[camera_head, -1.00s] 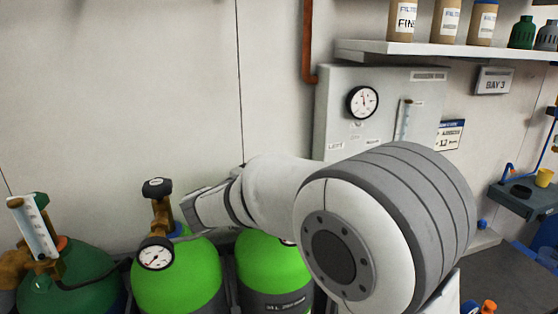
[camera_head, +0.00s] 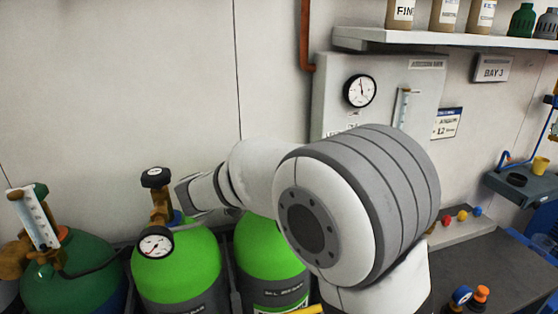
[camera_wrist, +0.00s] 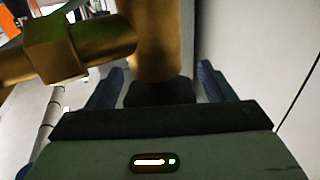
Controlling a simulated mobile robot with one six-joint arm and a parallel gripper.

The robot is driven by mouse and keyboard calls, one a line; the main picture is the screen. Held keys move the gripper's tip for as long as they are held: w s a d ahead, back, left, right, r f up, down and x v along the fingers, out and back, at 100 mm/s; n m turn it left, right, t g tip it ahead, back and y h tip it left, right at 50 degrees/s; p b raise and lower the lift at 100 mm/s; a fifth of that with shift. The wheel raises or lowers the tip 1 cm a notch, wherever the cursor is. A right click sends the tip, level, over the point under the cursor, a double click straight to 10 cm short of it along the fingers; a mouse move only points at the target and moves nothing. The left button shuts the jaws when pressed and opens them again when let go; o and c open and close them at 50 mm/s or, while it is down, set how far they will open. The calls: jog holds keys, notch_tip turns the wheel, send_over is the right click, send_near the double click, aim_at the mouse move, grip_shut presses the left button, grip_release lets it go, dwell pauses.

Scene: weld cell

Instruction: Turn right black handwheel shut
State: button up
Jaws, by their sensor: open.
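A black handwheel (camera_head: 155,177) tops the brass valve (camera_head: 162,206) of the left bright green cylinder (camera_head: 180,266). My gripper (camera_head: 180,196) is just right of this valve in the head view, slightly below the wheel. In the wrist view my gripper (camera_wrist: 158,88) is open, one dark finger on each side. A dark rounded shape (camera_wrist: 160,93), apparently the handwheel, shows between the fingers at the end of a brass stem (camera_wrist: 157,40). I cannot tell whether the fingers touch it. My arm hides the top of the right bright green cylinder (camera_head: 268,262), so any wheel there is unseen.
A pressure gauge (camera_head: 156,243) fronts the valve. A dark green cylinder (camera_head: 70,270) with a flowmeter (camera_head: 40,218) stands close at left. The wall is behind. A grey panel (camera_head: 335,95) and a shelf (camera_head: 400,40) are at right.

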notch_tip(320, 180, up, 10)
jog(key=shift+b, duration=0.45)
jog(key=shift+s+f, duration=0.1)
